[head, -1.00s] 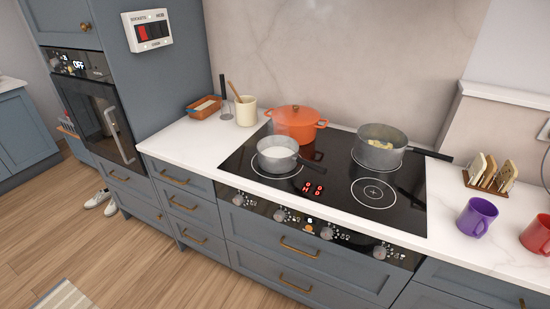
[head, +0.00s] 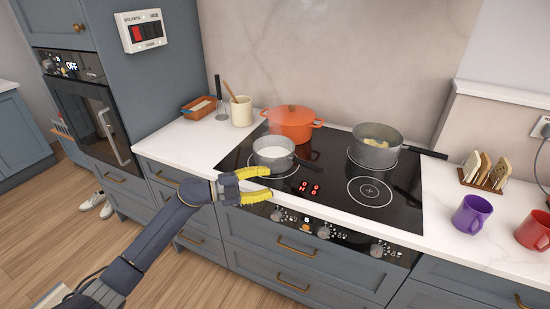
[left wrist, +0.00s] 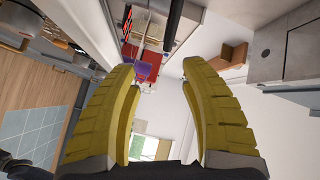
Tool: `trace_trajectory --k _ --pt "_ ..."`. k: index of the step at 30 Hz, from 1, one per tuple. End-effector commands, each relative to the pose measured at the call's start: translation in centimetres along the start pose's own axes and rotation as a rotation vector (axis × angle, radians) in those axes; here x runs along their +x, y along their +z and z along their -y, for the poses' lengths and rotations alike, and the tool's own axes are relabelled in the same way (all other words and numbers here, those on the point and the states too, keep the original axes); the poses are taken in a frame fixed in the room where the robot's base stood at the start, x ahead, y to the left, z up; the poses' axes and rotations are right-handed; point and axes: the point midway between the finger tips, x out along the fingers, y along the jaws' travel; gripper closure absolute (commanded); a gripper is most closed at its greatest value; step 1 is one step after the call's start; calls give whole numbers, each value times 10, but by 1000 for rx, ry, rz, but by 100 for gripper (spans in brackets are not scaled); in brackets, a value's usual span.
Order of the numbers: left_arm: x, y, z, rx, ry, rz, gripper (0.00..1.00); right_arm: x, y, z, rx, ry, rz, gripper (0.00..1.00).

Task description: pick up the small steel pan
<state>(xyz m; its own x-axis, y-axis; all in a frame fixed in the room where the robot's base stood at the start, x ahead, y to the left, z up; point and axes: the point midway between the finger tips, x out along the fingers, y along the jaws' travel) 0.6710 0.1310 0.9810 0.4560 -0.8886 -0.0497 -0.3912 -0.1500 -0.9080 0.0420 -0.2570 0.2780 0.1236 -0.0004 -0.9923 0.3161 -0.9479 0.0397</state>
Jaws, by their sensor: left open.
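My left gripper (head: 269,183) is in front of and below the pan in the head view, over the hob's front edge. Its yellow fingers are apart and nothing is between them. The left wrist view shows the two yellow fingers (left wrist: 160,72) spread wide; I cannot make out the small pan there. My right gripper is in neither view.
An orange lidded pot (head: 291,125) stands behind the small pan. A larger steel pan (head: 376,153) stands to the right, its handle pointing right. A purple mug (head: 475,214), a red mug (head: 534,230) and a toast rack (head: 484,178) occupy the right counter.

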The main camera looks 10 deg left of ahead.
Motion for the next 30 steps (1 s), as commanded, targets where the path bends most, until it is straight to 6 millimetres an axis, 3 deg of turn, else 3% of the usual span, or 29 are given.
trace_trajectory --k 3,8,24,30 --pt "-9 6 21 112 32 39 55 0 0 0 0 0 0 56" --pt "-7 10 31 171 48 61 55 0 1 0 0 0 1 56" --pt "83 16 28 174 48 62 55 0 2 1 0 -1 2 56" --pt "102 18 27 174 48 64 55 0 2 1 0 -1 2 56"
